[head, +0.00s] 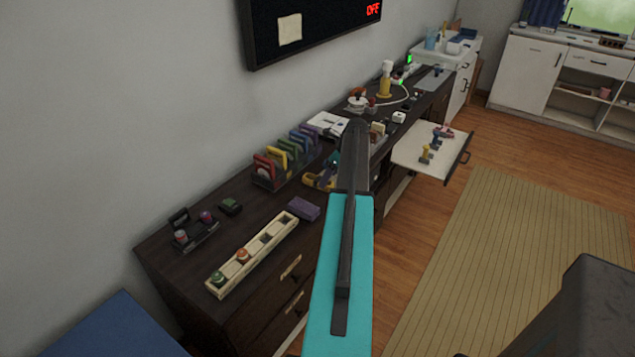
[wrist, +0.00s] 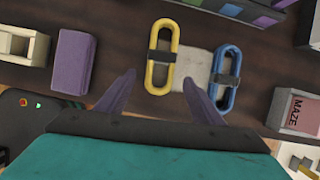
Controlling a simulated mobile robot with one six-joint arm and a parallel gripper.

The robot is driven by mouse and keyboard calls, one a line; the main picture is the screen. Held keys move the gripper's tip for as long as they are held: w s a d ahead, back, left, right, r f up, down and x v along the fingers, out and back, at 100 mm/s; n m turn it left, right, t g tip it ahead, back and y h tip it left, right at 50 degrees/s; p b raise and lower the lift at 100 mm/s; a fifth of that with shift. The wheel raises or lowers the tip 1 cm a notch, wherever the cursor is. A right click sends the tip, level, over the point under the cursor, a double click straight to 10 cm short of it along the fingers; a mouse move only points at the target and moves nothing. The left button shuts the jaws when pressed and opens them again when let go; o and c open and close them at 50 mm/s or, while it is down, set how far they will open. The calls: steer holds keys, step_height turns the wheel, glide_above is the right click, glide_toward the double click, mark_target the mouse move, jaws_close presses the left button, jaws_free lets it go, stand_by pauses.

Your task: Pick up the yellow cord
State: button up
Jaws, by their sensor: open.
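The yellow cord (wrist: 161,32) is a coiled oval loop with a black band around its middle, lying on the dark cabinet top in the wrist view. A matching blue cord (wrist: 227,78) lies to its right, with a pale flat piece (wrist: 196,68) between them. My gripper (wrist: 162,92) is open and empty. Its two dark fingers point toward the cords, the left one left of the yellow cord and the right one close to the blue cord. In the head view, the yellow cord (head: 316,181) shows beside my arm, which hides part of that area.
A purple block (wrist: 73,62) and a cream slotted tray (wrist: 22,45) lie to the left. A box marked MAZE (wrist: 298,110) stands to the right. In the head view, a rack of coloured pieces (head: 286,158) stands behind the cords, and an open drawer (head: 420,152) juts out.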

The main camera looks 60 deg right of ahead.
steer(key=shift+p+x, duration=0.35)
steer(key=shift+x, duration=1.2)
steer(key=c, duration=1.2)
steer(key=shift+o, duration=0.2)
steer(key=shift+r, duration=0.15)
steer(key=shift+r+b, duration=0.45)
steer(key=shift+r, duration=0.3)
steer(key=shift+s+d+r+b, duration=0.15)
steer(key=shift+r+b, duration=0.05)
steer(key=shift+r, duration=0.2)
steer(key=shift+s+d+r+b, duration=0.1)
steer(key=shift+s+r+b, duration=0.1)
steer(key=shift+r, duration=0.25)
steer(key=s+d+b, duration=0.1)
steer(key=s+d, duration=0.3)
steer(key=s, duration=0.2)
steer(key=s+d+r+b, duration=0.1)
steer(key=s+d+b, duration=0.1)
steer(key=s+d, duration=0.2)
steer(key=s, duration=0.2)
steer(key=shift+s+r, duration=0.25)
steer(key=shift+s, duration=0.15)
steer(key=shift+d+r, duration=0.1)
steer(key=shift+r, duration=0.05)
